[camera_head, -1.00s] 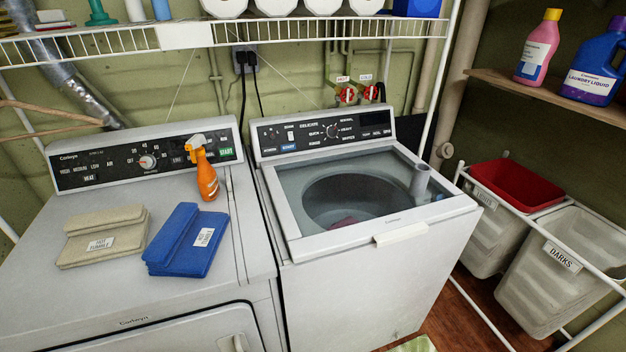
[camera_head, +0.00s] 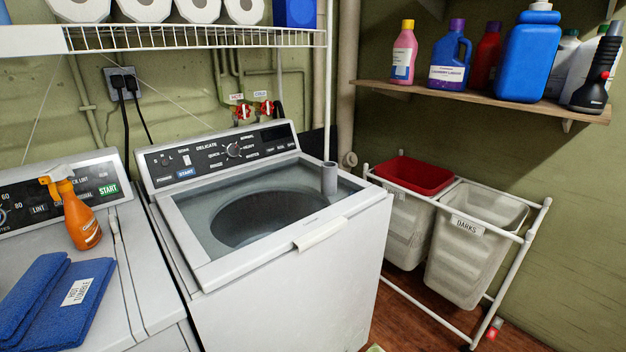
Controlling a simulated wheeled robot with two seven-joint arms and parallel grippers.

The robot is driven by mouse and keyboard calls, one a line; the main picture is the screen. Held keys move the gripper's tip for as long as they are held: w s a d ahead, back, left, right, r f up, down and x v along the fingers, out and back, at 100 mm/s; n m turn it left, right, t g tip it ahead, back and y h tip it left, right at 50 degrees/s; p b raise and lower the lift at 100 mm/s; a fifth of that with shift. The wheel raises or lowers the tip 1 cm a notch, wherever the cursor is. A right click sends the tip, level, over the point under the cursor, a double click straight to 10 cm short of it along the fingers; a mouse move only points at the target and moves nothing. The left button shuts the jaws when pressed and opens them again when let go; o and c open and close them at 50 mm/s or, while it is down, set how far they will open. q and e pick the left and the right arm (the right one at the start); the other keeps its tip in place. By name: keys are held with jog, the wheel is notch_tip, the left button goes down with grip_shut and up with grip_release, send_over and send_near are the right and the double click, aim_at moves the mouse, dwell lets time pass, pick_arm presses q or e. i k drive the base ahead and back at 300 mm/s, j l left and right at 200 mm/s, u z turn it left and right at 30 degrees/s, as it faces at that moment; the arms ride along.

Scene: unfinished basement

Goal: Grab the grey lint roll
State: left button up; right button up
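Neither of my grippers shows in the head view, and nothing touches the cylinder.
An orange spray bottle (camera_head: 80,215) and folded blue cloth (camera_head: 50,305) are on the dryer at left. A wire shelf (camera_head: 200,38) hangs above the washer. A wooden shelf (camera_head: 480,102) with several bottles is at right, above a bin rack (camera_head: 535,225).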

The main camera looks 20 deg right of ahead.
aim_at(330, 170)
jog(key=i+l+z, duration=0.1)
jog(key=z, duration=0.35)
jog(key=i+l+z, duration=0.15)
jog(key=z, duration=0.3)
jog(key=i+l+z, duration=0.15)
jog(key=z, duration=0.3)
jog(key=i+z, duration=0.15)
jog(key=z, duration=0.3)
